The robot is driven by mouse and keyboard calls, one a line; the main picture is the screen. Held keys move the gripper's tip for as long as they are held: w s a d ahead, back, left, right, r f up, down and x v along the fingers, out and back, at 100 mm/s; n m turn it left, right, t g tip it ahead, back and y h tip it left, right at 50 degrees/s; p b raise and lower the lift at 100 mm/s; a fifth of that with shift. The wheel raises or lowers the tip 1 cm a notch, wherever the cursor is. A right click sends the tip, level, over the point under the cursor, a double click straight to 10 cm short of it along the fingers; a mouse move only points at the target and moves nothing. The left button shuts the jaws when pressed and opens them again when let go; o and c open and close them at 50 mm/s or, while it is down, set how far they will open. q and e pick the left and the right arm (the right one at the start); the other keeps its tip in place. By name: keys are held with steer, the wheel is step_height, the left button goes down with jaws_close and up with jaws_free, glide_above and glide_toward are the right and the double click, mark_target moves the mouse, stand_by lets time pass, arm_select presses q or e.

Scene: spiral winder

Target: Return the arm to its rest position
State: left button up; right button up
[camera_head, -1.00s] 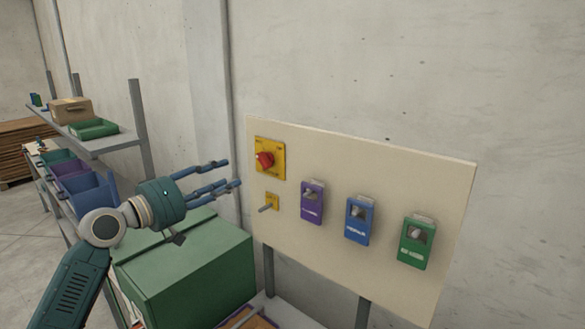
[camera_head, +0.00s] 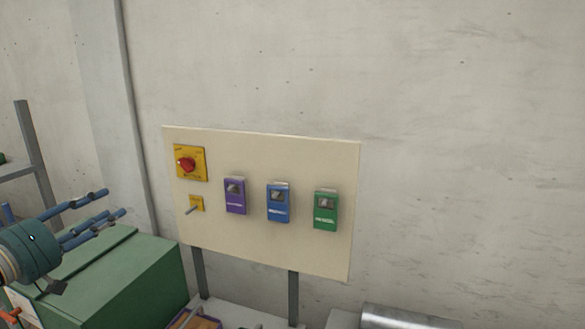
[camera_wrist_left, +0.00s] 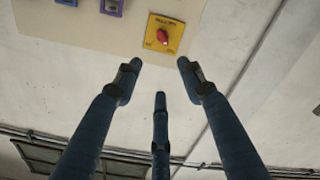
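My left gripper (camera_head: 105,205) is at the left edge of the head view, left of the cream control panel (camera_head: 270,245) and above a green box. Its blue fingers are spread apart with nothing between them, and they point toward the panel without touching it. The left wrist view shows the same open fingers (camera_wrist_left: 160,80), with the red knob on its yellow plate (camera_wrist_left: 163,35) beyond them. My right gripper is in neither view.
The panel carries a red knob (camera_head: 186,165), a small toggle switch (camera_head: 195,206), and purple (camera_head: 235,196), blue (camera_head: 278,203) and green (camera_head: 325,211) units. A green box (camera_head: 130,275) stands below my left gripper. A metal cylinder (camera_head: 405,318) lies at the bottom right.

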arm_select(q)
steer(key=s+d+f+m+g+y, duration=0.1)
steer(key=s+d+f+m+g, duration=0.3)
steer(key=f, duration=0.7)
steer(key=s+d+f+n+g, duration=0.1)
steer(key=s+d+f, duration=0.45)
steer(key=f, duration=0.55)
steer(key=s+d+f+m+g+y, duration=0.1)
steer(key=s+d+f+m+g, duration=0.3)
steer(key=f, duration=0.7)
steer(key=s+d+f+g+y, duration=0.25)
steer(key=s+f, duration=0.25)
steer(key=s, duration=0.7)
steer(key=s+d+f+g+y, duration=0.1)
steer(key=s+d+f+g, duration=0.2)
steer(key=s, duration=0.9)
step_height(320, 180, down, 32)
steer(key=s+b, duration=0.2)
steer(key=b, duration=0.2)
steer(key=s+a+f+g+b, duration=0.1)
steer(key=s+a+f+b, duration=0.1)
steer(key=s+f, duration=1.5)
step_height(320, 180, down, 2)
steer(key=shift+a+f+m+b, duration=0.1)
steer(key=shift+a+m+b, duration=0.3)
steer(key=shift+b, duration=0.2)
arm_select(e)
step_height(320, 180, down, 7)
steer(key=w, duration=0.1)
